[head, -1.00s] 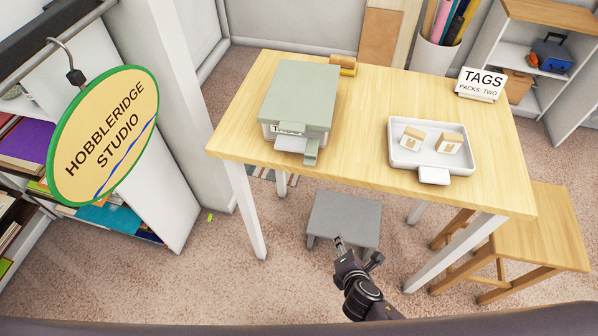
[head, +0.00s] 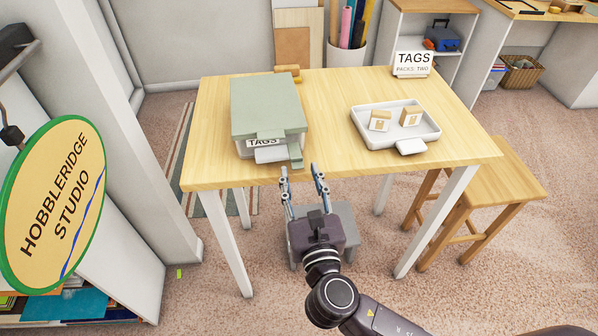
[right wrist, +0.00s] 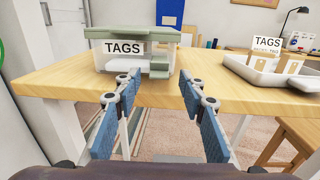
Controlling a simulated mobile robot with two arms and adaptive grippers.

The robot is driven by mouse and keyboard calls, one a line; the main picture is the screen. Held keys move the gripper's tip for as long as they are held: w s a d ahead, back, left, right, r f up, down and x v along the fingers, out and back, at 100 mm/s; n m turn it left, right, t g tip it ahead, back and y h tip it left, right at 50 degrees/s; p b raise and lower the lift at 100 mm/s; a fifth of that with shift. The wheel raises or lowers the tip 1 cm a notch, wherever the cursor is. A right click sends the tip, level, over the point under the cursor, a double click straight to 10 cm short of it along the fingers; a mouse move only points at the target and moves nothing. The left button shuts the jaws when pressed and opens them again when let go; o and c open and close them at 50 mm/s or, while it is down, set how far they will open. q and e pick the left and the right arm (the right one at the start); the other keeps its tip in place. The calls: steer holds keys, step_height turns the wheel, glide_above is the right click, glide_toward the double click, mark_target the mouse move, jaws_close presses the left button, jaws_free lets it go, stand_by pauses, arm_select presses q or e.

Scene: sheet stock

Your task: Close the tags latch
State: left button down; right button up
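The tags box (head: 266,110) stands at the left of the table under a grey-green lid that looks down. Its white front carries a TAGS label (right wrist: 123,47) and a pale pull. The green latch (head: 296,157) juts from the right part of the front, beside the label; it also shows in the right wrist view (right wrist: 159,64). Whether it is engaged I cannot tell. My right gripper (head: 301,170) is open and empty, just off the table's front edge near the latch, apart from it. In the right wrist view its fingers (right wrist: 163,78) flank the latch. My left gripper is out of view.
A white tray (head: 372,137) with two small packs stands right on the table (head: 330,101), with a TAGS sign (head: 412,64) behind. A wooden block (head: 288,72) lies behind the box. A grey step (head: 345,217) is below; a stool (head: 488,180) stands right.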

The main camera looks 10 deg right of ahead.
mark_target(295, 154)
steer(key=shift+w+a, duration=0.1)
steer(key=shift+w, duration=0.95)
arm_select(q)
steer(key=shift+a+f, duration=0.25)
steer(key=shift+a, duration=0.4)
arm_select(e)
steer(key=shift+c, duration=0.4)
